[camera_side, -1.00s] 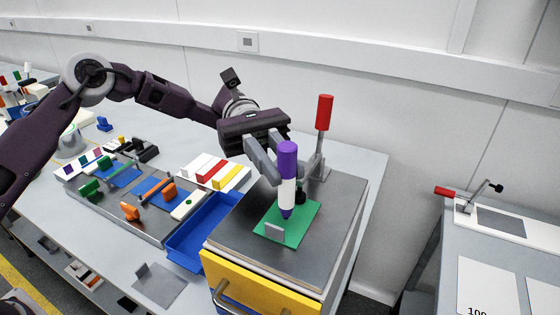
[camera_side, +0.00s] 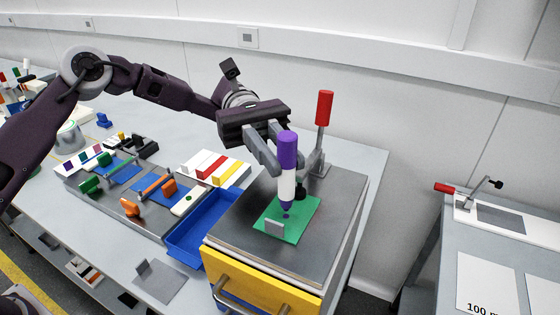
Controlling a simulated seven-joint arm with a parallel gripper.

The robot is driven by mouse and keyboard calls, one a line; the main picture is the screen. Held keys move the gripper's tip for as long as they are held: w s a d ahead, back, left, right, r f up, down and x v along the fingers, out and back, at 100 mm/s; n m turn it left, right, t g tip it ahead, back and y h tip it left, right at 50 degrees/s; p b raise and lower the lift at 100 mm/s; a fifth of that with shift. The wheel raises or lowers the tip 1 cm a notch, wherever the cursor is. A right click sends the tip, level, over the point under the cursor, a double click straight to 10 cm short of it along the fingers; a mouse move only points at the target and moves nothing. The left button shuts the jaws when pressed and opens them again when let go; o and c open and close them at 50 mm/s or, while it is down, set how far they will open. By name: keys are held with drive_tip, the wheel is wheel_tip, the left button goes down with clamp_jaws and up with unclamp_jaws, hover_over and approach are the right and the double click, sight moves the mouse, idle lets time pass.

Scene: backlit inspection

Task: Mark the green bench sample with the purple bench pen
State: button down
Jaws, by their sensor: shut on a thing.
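The green bench sample (camera_side: 299,222) lies flat on the grey top of a block with a yellow drawer front. The purple bench pen (camera_side: 287,150) has a purple top, a white body and a dark purple tip, and stands upright over the sample. My gripper (camera_side: 285,170) is shut on the pen, with the fingers partly hidden behind it. A small dark purple dot (camera_side: 286,216) shows on the sample just below the tip. The tip appears slightly above the sample.
A toggle clamp with a red handle (camera_side: 324,108) stands behind the pen, its dark foot near the sample. A small grey upright plate (camera_side: 274,228) stands at the sample's front edge. A blue tray (camera_side: 203,222) and a fixture board (camera_side: 120,203) lie left.

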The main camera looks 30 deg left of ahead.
drive_tip(key=shift+r, duration=2.8)
